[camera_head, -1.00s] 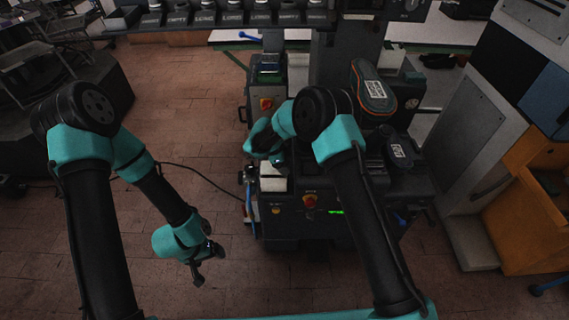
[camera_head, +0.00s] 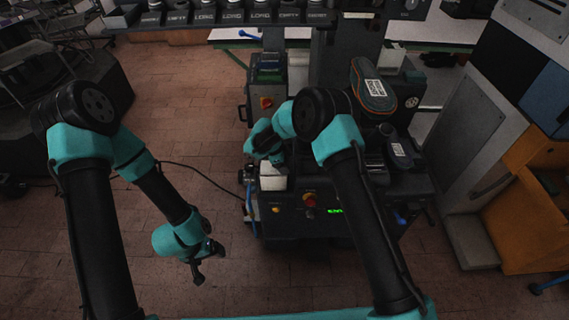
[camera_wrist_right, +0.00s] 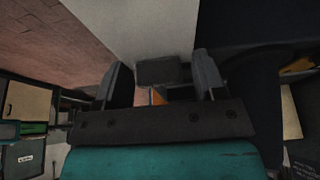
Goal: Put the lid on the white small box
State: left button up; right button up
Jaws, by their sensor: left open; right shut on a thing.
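A white boxy thing (camera_head: 273,180), which looks like the small box or its lid, is at the front left corner of the dark machine. My right gripper (camera_head: 279,162) points down right above it. In the right wrist view my right gripper (camera_wrist_right: 163,82) is shut on a dark grey block (camera_wrist_right: 158,69), which seems to be part of the lid. A broad white surface (camera_wrist_right: 145,28) lies beyond the fingertips. I cannot tell where lid and box meet. My left gripper (camera_head: 208,262) is open and empty, over the floor left of the machine.
The dark machine (camera_head: 300,222) has a red button and a green display on its front. A shoe-sole-shaped plate (camera_head: 373,88) stands behind my right arm. A grey cabinet (camera_head: 470,130) is at the right. The brick floor (camera_head: 190,110) at the left is mostly free, with a thin cable across it.

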jog(key=shift+f, duration=0.4)
jog(key=shift+f, duration=0.35)
dwell(1.8)
jog(key=o, duration=0.9)
jog(key=shift+r, duration=3.6)
